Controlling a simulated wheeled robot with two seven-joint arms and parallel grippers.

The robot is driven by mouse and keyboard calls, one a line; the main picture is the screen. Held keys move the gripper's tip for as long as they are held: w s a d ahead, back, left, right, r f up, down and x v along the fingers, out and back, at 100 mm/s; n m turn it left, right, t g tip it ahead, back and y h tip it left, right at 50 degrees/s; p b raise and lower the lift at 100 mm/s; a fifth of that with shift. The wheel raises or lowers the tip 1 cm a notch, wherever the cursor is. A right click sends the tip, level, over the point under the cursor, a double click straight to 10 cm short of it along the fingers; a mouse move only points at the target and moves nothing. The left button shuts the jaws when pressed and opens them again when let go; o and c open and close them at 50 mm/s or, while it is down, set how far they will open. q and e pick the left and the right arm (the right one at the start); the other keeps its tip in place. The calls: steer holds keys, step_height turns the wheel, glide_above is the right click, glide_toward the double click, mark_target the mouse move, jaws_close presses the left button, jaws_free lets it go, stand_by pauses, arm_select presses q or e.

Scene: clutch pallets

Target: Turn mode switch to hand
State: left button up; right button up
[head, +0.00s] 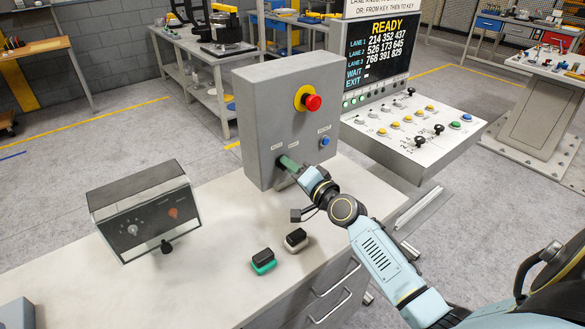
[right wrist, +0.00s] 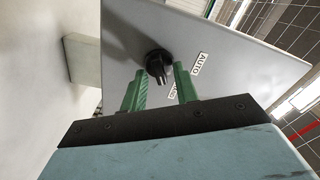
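The mode switch is a black knob (right wrist: 158,62) on the front of the grey control box (head: 262,95). In the right wrist view an "AUTO" label (right wrist: 202,63) sits to the right of the knob. A second label (right wrist: 173,90) is partly hidden behind a finger. My right gripper (right wrist: 160,78) is open, its green fingers on either side of the knob; I cannot tell whether they touch it. My left gripper is not in view.
The box carries a red emergency button (head: 312,102) and a blue button (head: 324,141). A slanted panel box (head: 145,210) stands left on the bench (head: 205,270). A green-based block (head: 263,262) and a white-based block (head: 296,239) lie in front. A console (head: 415,125) stands right.

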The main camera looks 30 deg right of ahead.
steer(key=shift+s, duration=0.1)
steer(key=s, duration=0.4)
steer(key=s+b, duration=0.1)
steer(key=s, duration=0.3)
steer(key=s+d, duration=0.1)
steer(key=s, duration=0.4)
steer(key=shift+s, duration=0.1)
stand_by(0.3)
